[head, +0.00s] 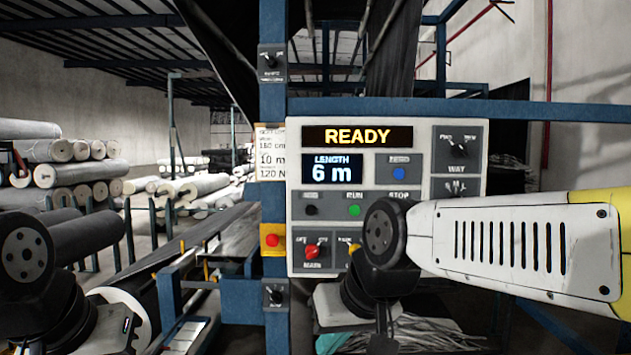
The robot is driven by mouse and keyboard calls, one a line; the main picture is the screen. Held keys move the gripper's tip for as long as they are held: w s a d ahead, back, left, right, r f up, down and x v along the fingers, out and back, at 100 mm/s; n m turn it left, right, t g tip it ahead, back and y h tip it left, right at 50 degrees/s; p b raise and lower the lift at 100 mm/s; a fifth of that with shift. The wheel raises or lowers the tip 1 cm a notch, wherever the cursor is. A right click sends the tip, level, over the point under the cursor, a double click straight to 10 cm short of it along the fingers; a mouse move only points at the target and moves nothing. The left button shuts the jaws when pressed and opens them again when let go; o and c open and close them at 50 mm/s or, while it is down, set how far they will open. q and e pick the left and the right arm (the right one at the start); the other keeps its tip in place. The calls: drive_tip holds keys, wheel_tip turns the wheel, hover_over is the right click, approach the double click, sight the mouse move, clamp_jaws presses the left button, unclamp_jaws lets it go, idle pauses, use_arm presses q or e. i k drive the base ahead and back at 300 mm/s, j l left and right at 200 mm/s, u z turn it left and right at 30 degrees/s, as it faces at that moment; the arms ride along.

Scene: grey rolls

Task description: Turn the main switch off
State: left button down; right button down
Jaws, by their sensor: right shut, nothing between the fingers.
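The main switch (312,251) is a red knob above the label MAIN, low on the left of the grey control panel (296,208). It shows clear, with nothing touching it in view. The exact angle of its knob is hard to read. My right gripper (382,322) points down below my wrist, to the right of and lower than the switch; it is shut and empty. My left gripper (128,328) is partly in view at the lower left, far from the panel; its fingers are too unclear to judge.
The panel display (357,136) reads READY and the length display (332,170) reads 6 m. A yellow knob (354,258) sits beside the main switch, partly behind my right wrist. A red button (272,240) is on the blue post (274,110). Grey rolls (75,172) lie left.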

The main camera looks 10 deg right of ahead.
sight(313, 250)
drive_tip(key=z, duration=0.85)
drive_tip(key=k+j+z, duration=0.1)
drive_tip(key=j, duration=0.3)
drive_tip(key=k+j+z, duration=0.1)
drive_tip(key=j, duration=0.25)
drive_tip(key=k+j+z, duration=0.1)
drive_tip(key=j, duration=0.3)
